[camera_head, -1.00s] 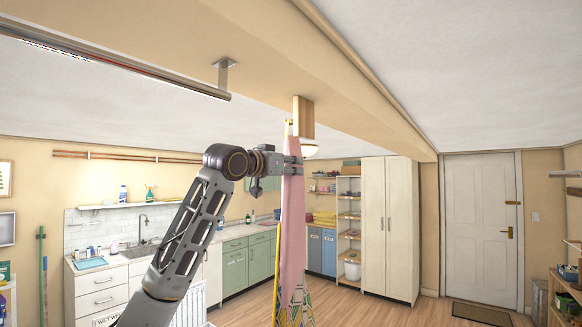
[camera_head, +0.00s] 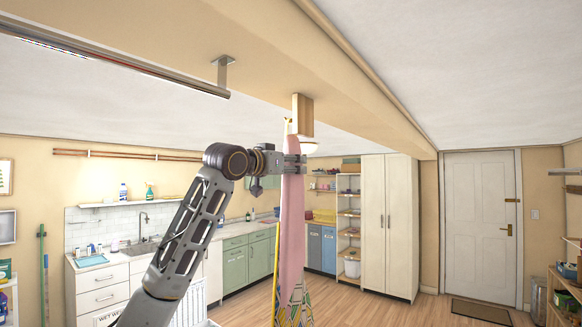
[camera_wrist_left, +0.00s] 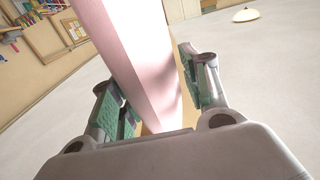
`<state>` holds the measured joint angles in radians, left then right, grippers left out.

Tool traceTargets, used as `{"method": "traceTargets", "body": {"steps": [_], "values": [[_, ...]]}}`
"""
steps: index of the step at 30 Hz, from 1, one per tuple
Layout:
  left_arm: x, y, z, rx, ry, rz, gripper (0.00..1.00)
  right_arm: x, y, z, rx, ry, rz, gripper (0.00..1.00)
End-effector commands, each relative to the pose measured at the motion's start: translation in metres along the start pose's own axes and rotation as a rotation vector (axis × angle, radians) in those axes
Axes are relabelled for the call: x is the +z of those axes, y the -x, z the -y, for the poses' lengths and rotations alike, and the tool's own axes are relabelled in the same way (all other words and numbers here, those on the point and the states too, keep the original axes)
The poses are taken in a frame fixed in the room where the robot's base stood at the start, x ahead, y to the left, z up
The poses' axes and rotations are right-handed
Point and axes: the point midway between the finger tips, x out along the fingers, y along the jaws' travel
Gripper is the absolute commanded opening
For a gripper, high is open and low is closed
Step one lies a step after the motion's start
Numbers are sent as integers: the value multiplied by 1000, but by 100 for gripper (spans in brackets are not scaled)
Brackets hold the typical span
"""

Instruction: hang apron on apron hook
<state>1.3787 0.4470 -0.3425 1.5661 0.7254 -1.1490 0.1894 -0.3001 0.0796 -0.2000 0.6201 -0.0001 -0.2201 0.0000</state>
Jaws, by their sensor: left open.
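The pink apron (camera_head: 291,222) with a patterned lower part hangs down below a small wooden block (camera_head: 303,115) on the ceiling beam. Its top is close under the block; the hook itself I cannot make out. My left gripper (camera_head: 297,164) is at the apron's upper part. In the left wrist view the pink cloth (camera_wrist_left: 140,55) passes between the two green-padded fingers of the gripper (camera_wrist_left: 160,100), which stand apart with a gap on the right side. My right gripper does not show.
A metal rail (camera_head: 130,68) hangs from the ceiling at upper left. The beam (camera_head: 330,70) runs overhead. A counter with a sink (camera_head: 140,248), shelves and a tall white cabinet (camera_head: 388,225) stand farther back. The floor toward the door (camera_head: 480,230) is largely clear.

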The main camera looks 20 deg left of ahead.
Motion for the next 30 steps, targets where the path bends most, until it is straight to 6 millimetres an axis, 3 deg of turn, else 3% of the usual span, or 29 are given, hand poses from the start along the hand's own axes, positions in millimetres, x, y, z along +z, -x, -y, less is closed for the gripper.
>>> {"method": "traceTargets", "body": {"steps": [5,11,23,30], "values": [[3,0,0,0,0,0,46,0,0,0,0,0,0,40],[4,14,0,0,-1,-1,46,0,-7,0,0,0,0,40],[1,52,0,0,-2,-2,46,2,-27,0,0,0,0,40],[1,87,0,-1,-2,-2,46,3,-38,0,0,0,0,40]]}}
